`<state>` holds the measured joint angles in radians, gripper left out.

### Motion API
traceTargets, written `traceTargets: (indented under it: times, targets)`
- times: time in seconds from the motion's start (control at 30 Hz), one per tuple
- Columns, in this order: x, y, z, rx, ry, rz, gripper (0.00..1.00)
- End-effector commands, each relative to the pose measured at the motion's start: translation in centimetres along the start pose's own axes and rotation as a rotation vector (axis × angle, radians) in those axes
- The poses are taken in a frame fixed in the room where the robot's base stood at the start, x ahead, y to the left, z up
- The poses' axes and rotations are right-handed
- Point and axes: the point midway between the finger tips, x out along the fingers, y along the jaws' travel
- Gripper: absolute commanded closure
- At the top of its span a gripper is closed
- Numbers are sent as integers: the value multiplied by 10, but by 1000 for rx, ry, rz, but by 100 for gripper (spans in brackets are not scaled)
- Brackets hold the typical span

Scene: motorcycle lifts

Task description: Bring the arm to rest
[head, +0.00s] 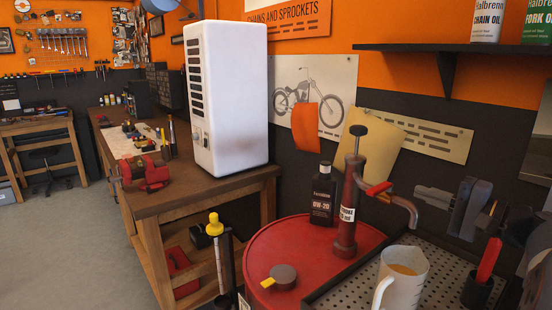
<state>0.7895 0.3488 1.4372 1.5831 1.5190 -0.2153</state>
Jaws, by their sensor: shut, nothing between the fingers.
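My gripper (424,195) is at the right of the head view, its light grey fingers pointing left and shut, with nothing between them. Dark parts of my arm run behind it to the right edge. The gripper appears above the perforated tray (447,285), to the right of the pump spout. A clear measuring jug (408,285) with amber liquid stands on the tray's left part, lower in the picture than the gripper. I cannot tell the exact gap between gripper and pump.
A red drum (300,240) carries a hand pump (347,215) and a dark oil bottle (322,195). A cup (477,292) holds a red-handled tool. A shelf (480,47) with cans overhangs at upper right. A workbench (190,190) stands left; open floor (60,250) lies beyond.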

Motion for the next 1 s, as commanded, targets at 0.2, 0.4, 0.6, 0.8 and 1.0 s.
traceTargets:
  times: [0.2, 0.4, 0.6, 0.8, 1.0]
  targets:
    - [2, -2, -8, 1, -93, 1, 100]
    - [3, -1, -12, 1, -143, 1, 100]
    - [3, 0, -12, -1, -155, 1, 100]
    - [3, 0, -12, -1, -154, 1, 100]
    - [9, -1, -6, -17, -165, 10, 100]
